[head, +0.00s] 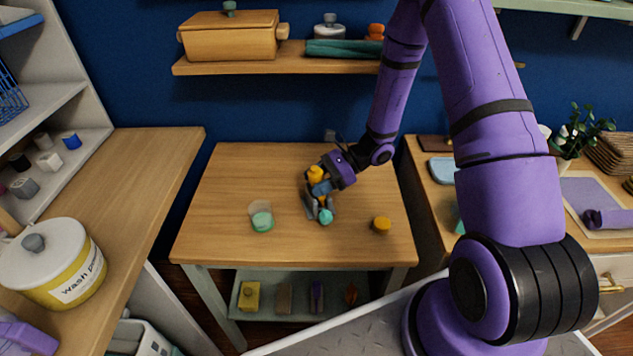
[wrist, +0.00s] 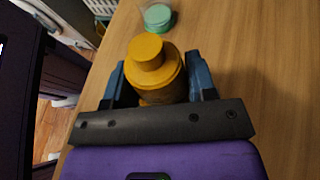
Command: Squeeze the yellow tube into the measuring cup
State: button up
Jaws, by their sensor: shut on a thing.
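A small pale, see-through vessel with a green part (head: 261,217), which looks like the measuring cup, stands on the table to the left of my gripper. It also shows at the top of the wrist view (wrist: 157,17). Its inside is not clear.
A small teal thing (head: 326,216) is close in front of my gripper. A short yellow-orange thing (head: 381,225) stands on the table to the right. The table (head: 220,185) is mostly clear. A low shelf with several items is below, and a wall shelf (head: 300,66) is behind.

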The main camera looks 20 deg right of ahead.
aim_at(317, 167)
jog(key=shift+r, duration=3.15)
jog(key=shift+r, duration=0.15)
jog(key=shift+r, duration=3)
jog(key=shift+o, duration=0.3)
